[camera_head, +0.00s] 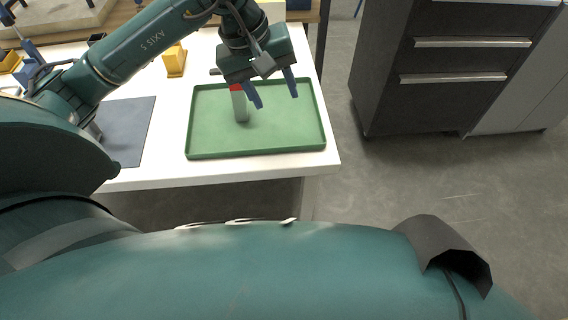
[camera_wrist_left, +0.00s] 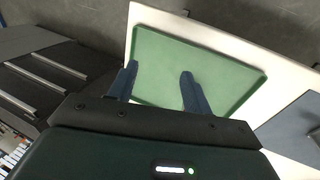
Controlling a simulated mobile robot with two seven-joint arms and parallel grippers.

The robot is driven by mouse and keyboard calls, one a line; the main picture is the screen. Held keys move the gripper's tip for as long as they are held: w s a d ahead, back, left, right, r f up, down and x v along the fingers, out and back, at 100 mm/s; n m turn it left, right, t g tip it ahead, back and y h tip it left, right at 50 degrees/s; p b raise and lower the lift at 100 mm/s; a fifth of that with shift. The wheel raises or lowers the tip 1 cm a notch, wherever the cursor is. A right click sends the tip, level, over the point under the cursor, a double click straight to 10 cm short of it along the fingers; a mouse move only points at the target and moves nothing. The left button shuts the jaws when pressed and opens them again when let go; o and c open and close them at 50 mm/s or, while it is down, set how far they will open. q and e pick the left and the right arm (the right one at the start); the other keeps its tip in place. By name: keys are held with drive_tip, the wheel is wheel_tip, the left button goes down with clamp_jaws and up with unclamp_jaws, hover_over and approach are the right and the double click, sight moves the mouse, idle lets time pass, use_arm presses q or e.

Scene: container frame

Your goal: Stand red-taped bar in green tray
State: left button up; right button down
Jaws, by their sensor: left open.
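The green tray (camera_head: 290,133) lies flat on the white table, and it also shows in the left wrist view (camera_wrist_left: 160,60). The grey bar with red tape (camera_head: 240,106) stands upright inside the tray, left of its middle, with the red band at its upper end. My left gripper (camera_head: 273,93) is above the tray, to the right of the bar. Its two blue fingers are spread and empty, and they show again in the left wrist view (camera_wrist_left: 158,84). The bar does not show in the wrist view. My right gripper is not in view.
The white table (camera_head: 250,170) ends just right of the tray. A dark grey mat (camera_head: 130,125) lies left of the tray. A yellow block-like object (camera_head: 175,62) stands behind, on the left. A dark drawer cabinet (camera_head: 440,80) stands across open floor at right.

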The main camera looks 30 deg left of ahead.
use_arm(q)
drive_tip(key=s+d+f+n+g+h, duration=0.1)
drive_tip(key=s+d+n+g+h, duration=0.1)
drive_tip(key=s+d+h, duration=0.4)
drive_tip(key=s+d+n+g+h, duration=0.2)
drive_tip(key=d+h, duration=0.1)
drive_tip(key=d, duration=0.5)
drive_tip(key=d+r+n+t+h, duration=0.2)
drive_tip(key=d+r+n+h, duration=0.35)
drive_tip(key=n+h, duration=0.45)
drive_tip(key=w+a+f+n+t+y, duration=0.25)
drive_tip(key=n+t, duration=0.35)
drive_tip(key=n, duration=0.5)
drive_tip(key=w+a+f+n+t+y, duration=0.15)
drive_tip(key=a+n+t+y, duration=0.35)
drive_tip(key=n, duration=0.6)
drive_tip(key=w+f+n+t+y, duration=0.2)
drive_tip(key=f+n+t+y, duration=0.1)
drive_tip(key=n+t, duration=0.55)
drive_tip(key=s+a+f+n+g+y, duration=0.1)
drive_tip(key=s+f+n+g+y, duration=0.2)
drive_tip(key=f+n, duration=0.6)
drive_tip(key=s+a+f+n+g+y, duration=0.2)
drive_tip(key=s+f+n+g, duration=0.3)
drive_tip(key=f+n, duration=0.4)
drive_tip(key=shift+s+a+f+y, duration=0.3)
drive_tip(key=shift+s+f+y, duration=0.2)
drive_tip(key=shift+y, duration=0.35)
